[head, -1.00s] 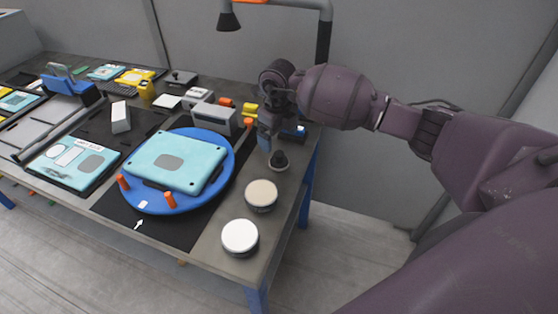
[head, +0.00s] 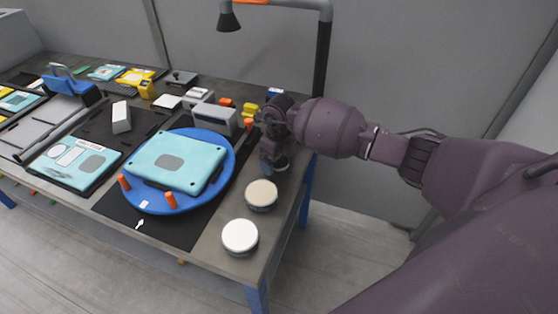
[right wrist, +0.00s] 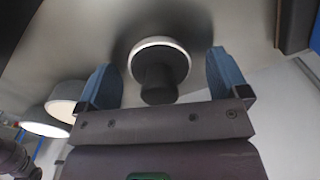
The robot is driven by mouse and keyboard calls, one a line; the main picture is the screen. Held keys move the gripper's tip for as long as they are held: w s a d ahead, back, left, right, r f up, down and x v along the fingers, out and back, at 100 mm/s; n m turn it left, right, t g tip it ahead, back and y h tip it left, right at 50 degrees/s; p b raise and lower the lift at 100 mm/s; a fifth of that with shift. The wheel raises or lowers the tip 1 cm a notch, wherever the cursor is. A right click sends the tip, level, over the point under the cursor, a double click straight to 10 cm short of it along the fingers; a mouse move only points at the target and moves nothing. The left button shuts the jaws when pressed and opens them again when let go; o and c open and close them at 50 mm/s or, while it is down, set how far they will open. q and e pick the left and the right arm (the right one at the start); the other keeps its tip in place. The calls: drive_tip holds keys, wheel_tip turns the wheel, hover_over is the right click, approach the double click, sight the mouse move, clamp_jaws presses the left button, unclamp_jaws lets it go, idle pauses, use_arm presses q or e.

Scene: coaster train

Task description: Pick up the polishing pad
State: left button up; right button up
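The polishing pad (right wrist: 160,68), a round disc with a pale rim and a dark knob handle, sits on the table near its right edge. In the head view the pad (head: 282,168) is mostly hidden by my right gripper (head: 273,158). In the right wrist view my right gripper (right wrist: 161,66) is open, with one blue finger on each side of the pad's knob. Gaps show between the fingers and the pad, so it is not gripped. My left gripper is in neither view.
Two round tins, one cream-topped (head: 261,194) and one white-topped (head: 240,236), stand in front of the pad. A blue turntable (head: 226,168) with orange pegs carries a teal tablet (head: 200,160) to the left. A lamp post (head: 323,60) rises behind.

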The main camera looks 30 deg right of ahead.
drive_tip(key=c, duration=1.1)
drive_tip(key=shift+o, duration=0.2)
wheel_tip(320, 180, up, 20)
drive_tip(key=o, duration=0.3)
drive_tip(key=shift+c, duration=0.7)
